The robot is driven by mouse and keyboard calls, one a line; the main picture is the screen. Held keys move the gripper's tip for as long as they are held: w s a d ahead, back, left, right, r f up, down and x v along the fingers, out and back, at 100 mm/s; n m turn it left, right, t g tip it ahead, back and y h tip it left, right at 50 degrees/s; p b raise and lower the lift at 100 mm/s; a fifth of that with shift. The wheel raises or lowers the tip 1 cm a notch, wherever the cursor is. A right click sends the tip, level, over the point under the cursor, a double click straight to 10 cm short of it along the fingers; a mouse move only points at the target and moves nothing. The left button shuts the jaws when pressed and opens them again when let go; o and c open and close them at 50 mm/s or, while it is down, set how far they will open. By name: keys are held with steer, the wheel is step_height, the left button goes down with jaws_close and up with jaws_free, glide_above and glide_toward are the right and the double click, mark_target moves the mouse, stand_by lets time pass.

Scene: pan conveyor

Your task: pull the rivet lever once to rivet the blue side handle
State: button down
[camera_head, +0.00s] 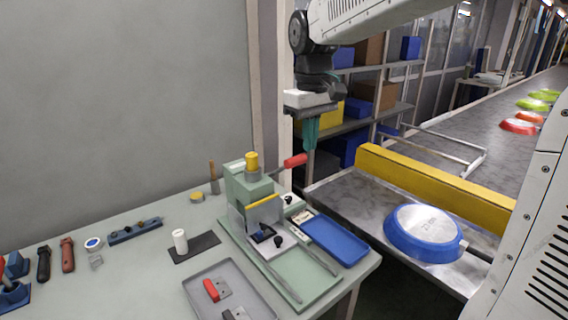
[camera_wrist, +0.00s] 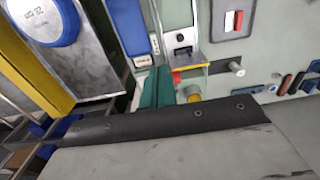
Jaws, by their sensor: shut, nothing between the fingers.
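The green rivet press (camera_head: 250,190) stands on the bench, with a yellow knob on top. Its lever ends in a red grip (camera_head: 295,160) that points right and slightly up. The red grip also shows in the wrist view (camera_wrist: 177,77), partly hidden beside the fingers. A small dark blue part, apparently the blue side handle (camera_head: 262,235), sits at the front of the press under a clear guard. My gripper (camera_head: 310,146) has teal fingers, shut and empty, pointing down just right of the red grip. In the wrist view the fingers (camera_wrist: 158,75) are together; contact with the grip cannot be told.
A blue tray (camera_head: 335,239) lies right of the press. A grey tray (camera_head: 193,290) in front holds red and black handles. A blue pan (camera_head: 424,225) lies on the metal conveyor, behind it a yellow rail (camera_head: 435,186). A white cylinder (camera_head: 180,240) stands left of the press.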

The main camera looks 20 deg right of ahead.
steer(key=shift+s+r, duration=0.15)
steer(key=shift+r, duration=1.05)
steer(key=shift+s+r, duration=0.1)
steer(key=shift+r, duration=1.05)
steer(key=shift+w+d, duration=0.1)
steer(key=s+f+m, duration=0.1)
steer(key=s+f, duration=0.3)
steer(key=s, duration=0.4)
steer(key=s+f+m+t, duration=0.1)
steer(key=s+f, duration=0.2)
steer(key=s, duration=0.6)
steer(key=s+f+m, duration=0.1)
steer(key=s+f, duration=0.3)
steer(key=s, duration=0.4)
steer(key=shift+s+f+m, duration=0.15)
steer(key=shift+f+m, duration=0.15)
steer(key=shift+f, duration=0.05)
steer(key=shift+d, duration=0.1)
steer(key=c, duration=2.1)
jaws_free()
steer(key=shift+c, duration=0.2)
